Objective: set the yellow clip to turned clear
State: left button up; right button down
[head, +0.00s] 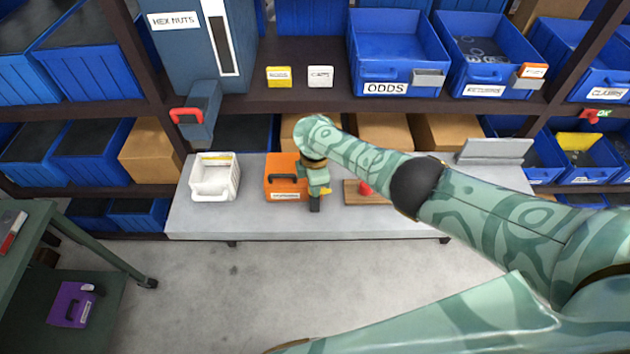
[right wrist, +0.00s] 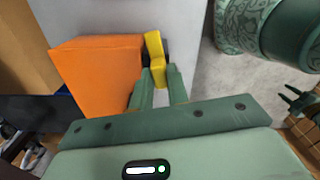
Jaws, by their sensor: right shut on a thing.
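An orange case (head: 279,178) with a dark handle and a white label stands on the grey bench. The yellow clip (head: 327,191) is a small bent piece at the case's right side. In the right wrist view the clip (right wrist: 155,47) lies along the edge of the orange case (right wrist: 98,80), with a dark part behind it. My right gripper (head: 315,198) is at that side of the case. Its fingers (right wrist: 160,76) are shut on the clip's near end. In the head view the gripper and wrist partly hide the clip and the case's right side.
A white bin (head: 214,177) stands left of the case on the grey bench (head: 240,222). A wooden board (head: 352,192) with a red knob (head: 365,188) is right of my gripper, under my forearm. A shelf with blue bins (head: 398,52) rises behind. The floor in front is clear.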

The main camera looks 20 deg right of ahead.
jog(key=shift+m+p, duration=0.3)
jog(key=shift+m, duration=0.9)
jog(key=c, duration=1.4)
grip_release()
jog(key=shift+o, duration=0.2)
notch_tip(320, 180, up, 16)
jog(key=p, duration=1)
jog(key=shift+r, duration=0.15)
